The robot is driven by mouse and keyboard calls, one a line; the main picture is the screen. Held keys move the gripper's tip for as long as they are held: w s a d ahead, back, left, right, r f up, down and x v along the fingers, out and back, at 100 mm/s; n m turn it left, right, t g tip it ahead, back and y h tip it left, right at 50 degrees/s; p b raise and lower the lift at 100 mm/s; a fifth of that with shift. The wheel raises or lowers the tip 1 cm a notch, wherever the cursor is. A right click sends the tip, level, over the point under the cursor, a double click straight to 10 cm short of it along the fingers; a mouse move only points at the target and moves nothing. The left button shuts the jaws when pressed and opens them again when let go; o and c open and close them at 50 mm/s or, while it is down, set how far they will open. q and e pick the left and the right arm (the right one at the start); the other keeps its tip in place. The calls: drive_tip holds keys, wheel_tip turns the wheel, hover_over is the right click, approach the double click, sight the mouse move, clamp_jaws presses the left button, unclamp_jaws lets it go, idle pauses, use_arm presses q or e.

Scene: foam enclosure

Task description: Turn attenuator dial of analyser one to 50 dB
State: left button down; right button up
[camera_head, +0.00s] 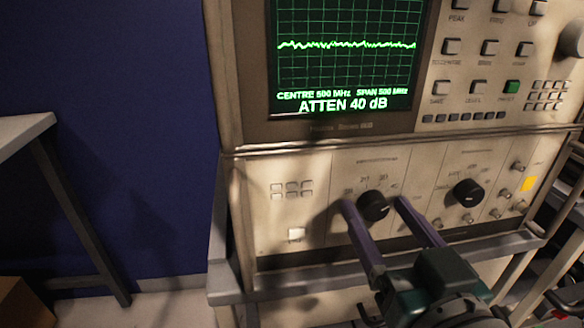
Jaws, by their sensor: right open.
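The analyser (330,155) fills the middle and right of the head view, with a green trace on its screen (345,55). The screen reads ATTEN 40 dB, with centre 500 MHz and span 500 MHz above it. A black dial (373,206) with printed marks around it sits on the lower panel. My right gripper (374,205) is open, with one purple finger on each side of this dial. I cannot tell whether the fingers touch it. My left gripper is not in view.
A second black dial (468,192) and several small knobs are to the right on the same panel. The analyser stands on a grey metal cart (300,284). A table (25,130) stands at the left before a blue wall (140,130).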

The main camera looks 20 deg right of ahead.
clamp_jaws()
idle(0.5)
drive_tip(key=shift+m, duration=0.3)
drive_tip(key=m+p, duration=0.1)
drive_tip(key=m, duration=0.1)
drive_tip(key=shift+r+m, duration=0.1)
drive_tip(key=shift+m, duration=0.2)
drive_tip(key=m, duration=0.4)
drive_tip(key=shift+m+p, duration=0.3)
drive_tip(key=shift+p, duration=0.1)
